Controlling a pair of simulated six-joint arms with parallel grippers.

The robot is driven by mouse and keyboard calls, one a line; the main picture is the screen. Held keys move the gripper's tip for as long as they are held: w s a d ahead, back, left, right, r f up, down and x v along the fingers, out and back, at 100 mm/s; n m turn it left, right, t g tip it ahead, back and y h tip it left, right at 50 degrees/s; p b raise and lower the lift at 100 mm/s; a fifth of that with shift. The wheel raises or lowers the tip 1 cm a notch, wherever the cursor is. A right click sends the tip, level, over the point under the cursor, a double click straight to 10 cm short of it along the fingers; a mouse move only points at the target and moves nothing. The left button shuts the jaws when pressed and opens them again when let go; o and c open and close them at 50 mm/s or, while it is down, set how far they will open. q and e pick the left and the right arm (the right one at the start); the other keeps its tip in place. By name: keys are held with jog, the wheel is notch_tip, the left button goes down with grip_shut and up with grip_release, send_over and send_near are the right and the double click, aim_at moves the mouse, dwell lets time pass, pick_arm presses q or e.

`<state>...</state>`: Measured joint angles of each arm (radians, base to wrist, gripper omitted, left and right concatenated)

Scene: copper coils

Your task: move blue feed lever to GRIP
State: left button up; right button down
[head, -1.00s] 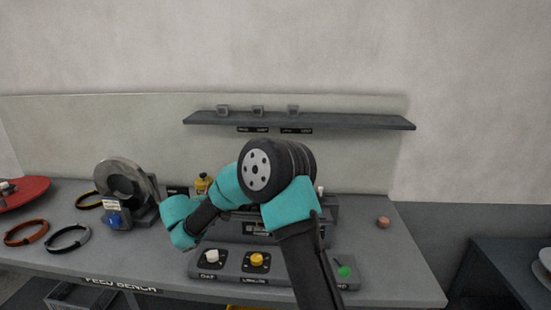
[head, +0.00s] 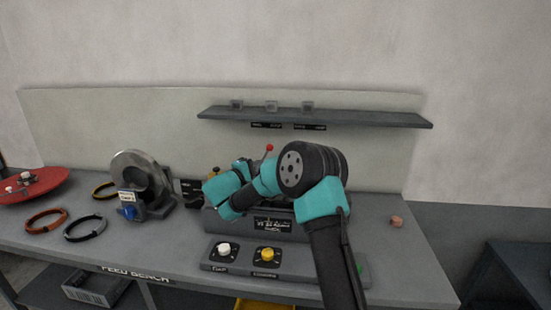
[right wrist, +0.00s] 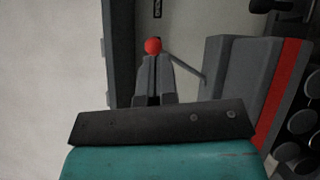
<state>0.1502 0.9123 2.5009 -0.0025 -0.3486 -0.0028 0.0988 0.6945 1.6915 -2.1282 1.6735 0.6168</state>
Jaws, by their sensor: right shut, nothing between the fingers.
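A short blue part (head: 130,212) sits low on the front of the grey ring-shaped machine (head: 146,168), under a white label, at the left of the bench. It is the only blue piece I see, and I cannot read its setting or tell its lever shape. My right arm reaches across the bench's middle, well right of the blue part; its fingertips are hidden in the head view. In the right wrist view my right gripper (right wrist: 154,65) is shut and empty. A red ball knob (right wrist: 153,46) shows just beyond its tips; contact is unclear. My left gripper is out of view.
A red-knobbed lever (head: 269,148) rises behind my right wrist. A control panel (head: 212,265) with a white knob (head: 223,248) and a yellow knob (head: 266,254) lies in front. Orange (head: 46,221) and black (head: 85,229) rings lie left. A shelf (head: 370,119) hangs behind.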

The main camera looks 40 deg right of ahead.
jog(key=s+x, duration=0.2)
jog(key=x, duration=1)
jog(key=shift+s+d+r, duration=0.2)
jog(key=shift+s+d, duration=0.1)
jog(key=shift+d, duration=0.3)
jog(key=shift+r, duration=0.15)
